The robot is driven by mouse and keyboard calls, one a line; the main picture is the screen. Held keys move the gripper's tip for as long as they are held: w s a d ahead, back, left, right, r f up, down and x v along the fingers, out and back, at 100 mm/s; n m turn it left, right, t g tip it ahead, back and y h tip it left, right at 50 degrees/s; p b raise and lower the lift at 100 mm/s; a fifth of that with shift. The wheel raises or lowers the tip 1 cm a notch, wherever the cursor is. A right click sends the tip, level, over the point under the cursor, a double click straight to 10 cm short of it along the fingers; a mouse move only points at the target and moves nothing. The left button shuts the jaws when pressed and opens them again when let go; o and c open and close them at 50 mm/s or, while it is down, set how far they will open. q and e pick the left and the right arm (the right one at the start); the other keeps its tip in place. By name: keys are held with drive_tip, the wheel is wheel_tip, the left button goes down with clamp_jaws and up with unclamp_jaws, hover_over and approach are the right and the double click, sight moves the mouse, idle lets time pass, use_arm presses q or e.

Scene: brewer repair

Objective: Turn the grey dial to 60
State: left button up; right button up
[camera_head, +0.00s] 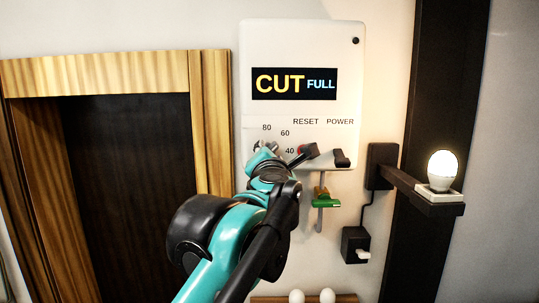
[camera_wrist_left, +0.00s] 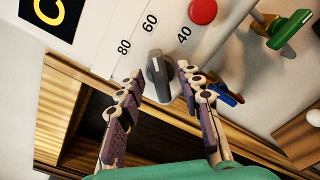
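The grey dial (camera_wrist_left: 160,80) is on the white panel in the left wrist view, below the labels 80, 60 and 40. Its raised ridge with a pale line points up, roughly toward 60; the exact setting is hard to read. My left gripper (camera_wrist_left: 159,74) is open, with one finger on each side of the dial. Narrow gaps seem to show between the fingers and the dial. In the head view my left gripper (camera_head: 284,150) is at the panel's lower left and hides the dial. My right gripper is not in view.
The white brewer panel (camera_head: 290,50) has a display (camera_head: 294,84) reading CUT FULL. A red button (camera_wrist_left: 202,11) and a black power switch (camera_head: 342,158) are right of the dial. A green-handled valve (camera_head: 326,202) hangs below. A lit bulb (camera_head: 442,168) stands at right.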

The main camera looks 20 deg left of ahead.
use_arm(q)
drive_tip(key=v, duration=1)
drive_tip(key=shift+s, duration=0.35)
drive_tip(key=shift+r, duration=0.1)
drive_tip(key=d+f+m+g+h+b, duration=0.1)
drive_tip(key=d+f+m+h+b, duration=0.2)
drive_tip(key=f+m+b, duration=0.85)
drive_tip(key=d+f+m+g+h+b, duration=0.1)
drive_tip(key=d+f+m+h+b, duration=0.25)
drive_tip(key=f, duration=1.55)
drive_tip(key=d+f+m+h+b, duration=0.2)
drive_tip(key=f+m+h+b, duration=0.2)
drive_tip(key=f+m+b, duration=0.85)
drive_tip(key=s+a+f+m+g+y+b, duration=0.1)
drive_tip(key=s+a+f+b, duration=0.3)
drive_tip(key=f, duration=1.1)
drive_tip(key=s+a+f+g+y+b, duration=0.2)
drive_tip(key=s+a+f+g+b, duration=0.2)
drive_tip(key=f, duration=1.2)
drive_tip(key=s+a+f+m+g+y+b, duration=0.1)
drive_tip(key=s+a+f+g+y+b, duration=0.1)
drive_tip(key=f, duration=1.4)
drive_tip(key=s+a+g+b, duration=0.1)
drive_tip(key=s+a+b, duration=0.1)
drive_tip(key=s+b, duration=0.1)
drive_tip(key=shift+s+a+m+b, duration=0.3)
drive_tip(key=shift+s+a+m, duration=0.05)
drive_tip(key=shift+s, duration=0.1)
drive_tip(key=shift+f+y, duration=0.1)
drive_tip(key=shift+y, duration=0.15)
